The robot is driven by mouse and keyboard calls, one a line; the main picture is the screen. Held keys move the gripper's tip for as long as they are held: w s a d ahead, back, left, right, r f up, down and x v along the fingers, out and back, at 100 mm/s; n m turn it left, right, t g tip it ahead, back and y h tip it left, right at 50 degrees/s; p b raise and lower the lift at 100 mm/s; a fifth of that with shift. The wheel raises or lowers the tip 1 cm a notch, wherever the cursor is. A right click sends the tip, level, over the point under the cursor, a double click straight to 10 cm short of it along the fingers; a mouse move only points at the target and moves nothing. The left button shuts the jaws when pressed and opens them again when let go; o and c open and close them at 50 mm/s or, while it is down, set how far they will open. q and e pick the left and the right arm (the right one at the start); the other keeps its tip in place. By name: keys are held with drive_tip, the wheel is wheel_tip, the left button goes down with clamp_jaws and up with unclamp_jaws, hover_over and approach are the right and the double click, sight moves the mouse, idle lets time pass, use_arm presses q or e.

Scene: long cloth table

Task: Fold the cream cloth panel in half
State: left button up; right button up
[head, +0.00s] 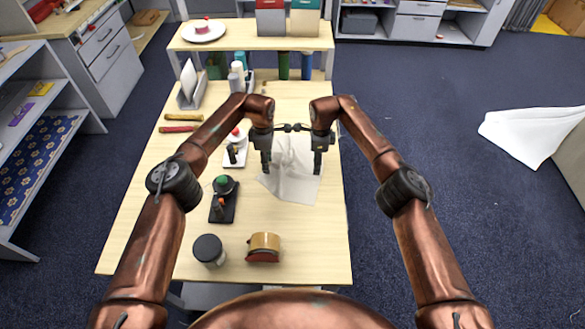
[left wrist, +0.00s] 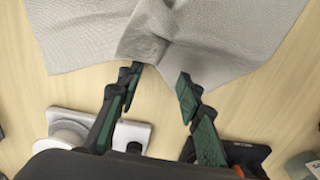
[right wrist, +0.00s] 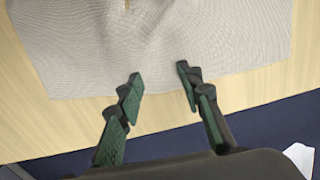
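The cream cloth panel (head: 296,187) lies rumpled on the table between my two arms, with raised creases near its middle. It also shows in the left wrist view (left wrist: 220,40) and the right wrist view (right wrist: 215,40). My left gripper (head: 266,165) is at the cloth's left side; its fingers are apart and empty, with the tips by the near edge in its wrist view (left wrist: 158,78). My right gripper (head: 318,165) is at the right side, open and empty, its tips over the cloth's border (right wrist: 159,73). I cannot tell whether the tips touch the cloth. My arms hide part of its far side.
Left of the cloth are a small white stand (head: 235,156) and a black stand (head: 224,204). A dark-lidded jar (head: 208,249) and a tan roll (head: 264,246) stand nearer. A raised shelf (head: 250,36) closes the back. The table's right edge is close to the cloth.

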use_arm(q)
drive_tip(key=shift+f, duration=0.2)
clamp_jaws()
use_arm(e)
drive_tip(key=shift+s+d+f, duration=0.1)
drive_tip(key=shift+s+f, duration=0.05)
drive_tip(key=shift+f, duration=0.35)
clamp_jaws()
idle(1.4)
use_arm(q)
drive_tip(key=shift+r, duration=0.1)
